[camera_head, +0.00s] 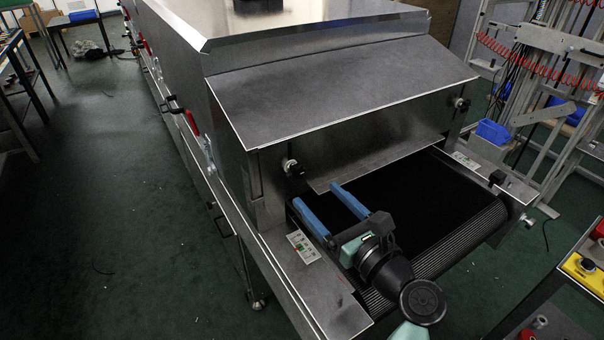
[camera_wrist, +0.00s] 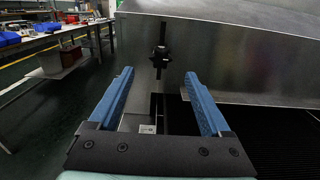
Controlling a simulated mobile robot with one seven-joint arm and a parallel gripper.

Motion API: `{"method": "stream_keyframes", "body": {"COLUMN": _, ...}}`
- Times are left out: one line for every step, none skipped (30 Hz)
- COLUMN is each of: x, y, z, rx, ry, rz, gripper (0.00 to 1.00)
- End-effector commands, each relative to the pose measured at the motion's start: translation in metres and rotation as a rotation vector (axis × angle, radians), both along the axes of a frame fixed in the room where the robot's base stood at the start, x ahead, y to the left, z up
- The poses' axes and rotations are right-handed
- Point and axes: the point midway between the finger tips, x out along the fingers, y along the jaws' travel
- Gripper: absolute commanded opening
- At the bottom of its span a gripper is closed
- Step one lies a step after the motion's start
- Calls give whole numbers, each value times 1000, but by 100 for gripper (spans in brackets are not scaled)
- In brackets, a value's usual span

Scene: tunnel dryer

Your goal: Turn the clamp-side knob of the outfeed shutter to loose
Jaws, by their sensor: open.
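The outfeed shutter (camera_head: 380,155) is a flat metal plate under the sloped hood, above the dark belt. One knob (camera_head: 292,167) sits at its left end and another knob (camera_head: 461,103) at its right end. I cannot tell from labels which is the clamp-side one. My gripper (camera_head: 316,195) is open and empty, its blue fingers pointing towards the left knob. In the wrist view, the dark, lobed left knob (camera_wrist: 160,57) stands on a vertical slot, ahead of and just above the gap between my fingertips (camera_wrist: 158,75). The fingers are apart from it.
The black conveyor belt (camera_head: 425,205) lies right of my gripper. A metal side rail (camera_head: 325,295) with a small label plate runs along its left. A blue bin (camera_head: 493,131) stands beyond the right rail. The green floor at left is mostly clear.

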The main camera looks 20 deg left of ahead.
Motion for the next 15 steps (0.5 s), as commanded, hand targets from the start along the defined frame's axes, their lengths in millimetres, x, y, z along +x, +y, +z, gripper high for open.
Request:
{"method": "stream_keyframes", "body": {"x": 7, "y": 11, "z": 0, "rx": 1, "ry": -1, "rz": 4, "gripper": 82}}
{"method": "stream_keyframes", "body": {"x": 11, "y": 15, "z": 0, "rx": 1, "ry": -2, "rz": 4, "gripper": 82}}
{"method": "stream_keyframes", "body": {"x": 16, "y": 22, "z": 0, "rx": 0, "ry": -1, "rz": 4, "gripper": 82}}
{"method": "stream_keyframes", "body": {"x": 20, "y": 27, "z": 0, "rx": 0, "ry": -2, "rz": 3, "gripper": 82}}
{"method": "stream_keyframes", "body": {"x": 24, "y": 31, "z": 0, "rx": 0, "ry": -2, "rz": 3, "gripper": 82}}
{"method": "stream_keyframes", "body": {"x": 28, "y": 36, "z": 0, "rx": 0, "ry": -2, "rz": 2, "gripper": 82}}
{"method": "stream_keyframes", "body": {"x": 31, "y": 40, "z": 0, "rx": -1, "ry": -3, "rz": 1, "gripper": 82}}
{"method": "stream_keyframes", "body": {"x": 34, "y": 44, "z": 0, "rx": -2, "ry": -2, "rz": 1, "gripper": 82}}
{"method": "stream_keyframes", "body": {"x": 37, "y": 48, "z": 0, "rx": -2, "ry": -2, "rz": 2, "gripper": 82}}
{"method": "stream_keyframes", "body": {"x": 39, "y": 51, "z": 0, "rx": -2, "ry": -2, "rz": 1, "gripper": 82}}
{"method": "stream_keyframes", "body": {"x": 41, "y": 53, "z": 0, "rx": -1, "ry": -3, "rz": 1, "gripper": 82}}
{"method": "stream_keyframes", "body": {"x": 43, "y": 55, "z": 0, "rx": -2, "ry": -2, "rz": 0, "gripper": 82}}
{"method": "stream_keyframes", "body": {"x": 44, "y": 57, "z": 0, "rx": -2, "ry": -2, "rz": 0, "gripper": 82}}
{"method": "stream_keyframes", "body": {"x": 46, "y": 58, "z": 0, "rx": -2, "ry": -2, "rz": 0, "gripper": 82}}
{"method": "stream_keyframes", "body": {"x": 47, "y": 59, "z": 0, "rx": -2, "ry": -2, "rz": -1, "gripper": 82}}
